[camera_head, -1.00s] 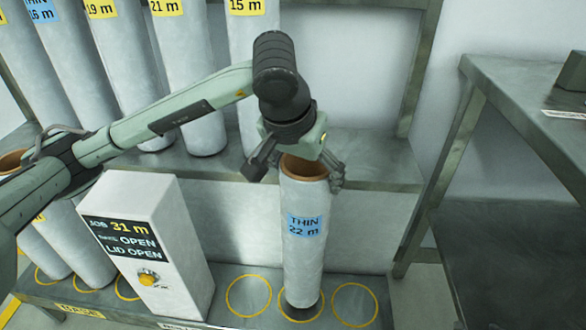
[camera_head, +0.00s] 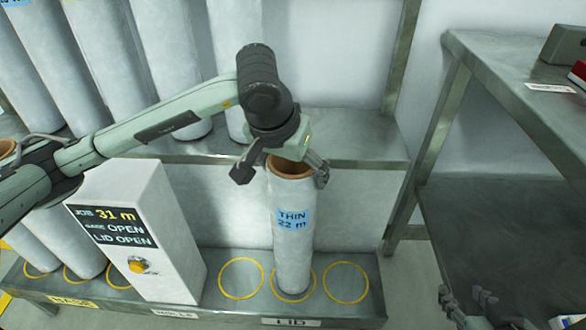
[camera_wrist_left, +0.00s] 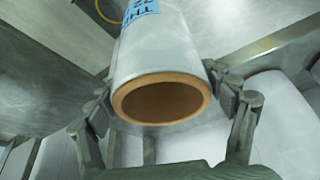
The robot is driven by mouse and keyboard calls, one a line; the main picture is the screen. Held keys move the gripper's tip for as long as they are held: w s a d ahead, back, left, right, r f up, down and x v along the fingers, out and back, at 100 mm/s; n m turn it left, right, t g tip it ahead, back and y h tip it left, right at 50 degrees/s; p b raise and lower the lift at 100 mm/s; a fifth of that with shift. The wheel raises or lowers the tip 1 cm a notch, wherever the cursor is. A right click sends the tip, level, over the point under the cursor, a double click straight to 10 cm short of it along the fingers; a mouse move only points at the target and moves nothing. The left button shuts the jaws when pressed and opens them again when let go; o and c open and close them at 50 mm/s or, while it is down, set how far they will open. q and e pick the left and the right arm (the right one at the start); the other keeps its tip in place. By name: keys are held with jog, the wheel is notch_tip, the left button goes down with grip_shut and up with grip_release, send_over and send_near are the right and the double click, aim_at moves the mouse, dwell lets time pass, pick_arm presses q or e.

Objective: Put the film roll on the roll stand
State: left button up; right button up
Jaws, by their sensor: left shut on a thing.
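The film roll (camera_head: 293,250), white with a brown core and a blue "THIN 22 m" label, stands upright at the middle yellow ring of the low metal bench (camera_head: 220,314). Its foot appears inside the ring; I cannot tell for sure that it touches. My left gripper (camera_head: 288,172) is shut on the film roll at its top rim, one finger each side. In the left wrist view the roll's open core (camera_wrist_left: 162,100) lies between the fingers. My right gripper (camera_head: 463,298) is at the lower right, open and empty. I cannot tell for certain which part is the roll stand.
A white control box (camera_head: 150,205) reads "JOB 31 m", "OPEN" and "LID OPEN", left of the roll. The yellow rings on both sides of the roll are empty. Several other rolls stand behind and at left. A metal table (camera_head: 500,90) stands at right.

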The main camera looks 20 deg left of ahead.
pick_arm(q)
jog(key=o, duration=1.8)
pick_arm(e)
jog(key=shift+w+a+r, duration=0.3)
jog(key=shift+a+r, duration=0.05)
pick_arm(q)
jog(key=v, duration=0.7)
jog(key=shift+r+p, duration=0.3)
pick_arm(e)
jog(key=shift+g+h, duration=0.4)
jog(key=shift+g, duration=0.4)
jog(key=s+d+f, duration=0.2)
jog(key=shift+s+d+f, duration=0.2)
jog(key=shift+s+d, duration=0.1)
jog(key=shift+d, duration=0.1)
pick_arm(q)
jog(key=shift+s, duration=0.15)
